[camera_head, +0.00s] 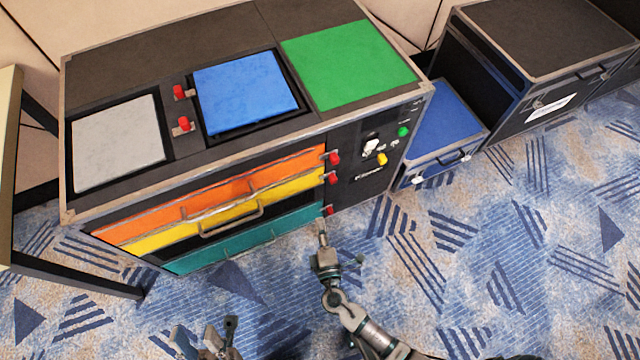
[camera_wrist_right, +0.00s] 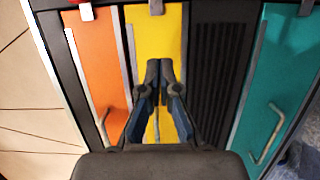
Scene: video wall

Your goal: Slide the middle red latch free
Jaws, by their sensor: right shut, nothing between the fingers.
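Three red latches sit in a column along the right ends of the drawers. The middle red latch (camera_head: 331,178) is at the end of the yellow drawer (camera_head: 150,236). The upper red latch (camera_head: 333,158) is by the orange drawer (camera_head: 125,226), and the lower one (camera_head: 328,210) is by the teal drawer (camera_head: 190,262). My right gripper (camera_head: 323,238) is shut and empty, below the latches in the head view. In the right wrist view its fingertips (camera_wrist_right: 160,75) are together in front of the yellow drawer, apart from any latch. My left gripper (camera_head: 197,338) is open and empty at the bottom edge.
The cabinet top has grey (camera_head: 118,142), blue (camera_head: 245,92) and green (camera_head: 350,62) panels and two red knobs. A switch panel with green and yellow buttons is right of the latches. Dark cases (camera_head: 540,40) stand at right. Carpet in front is clear.

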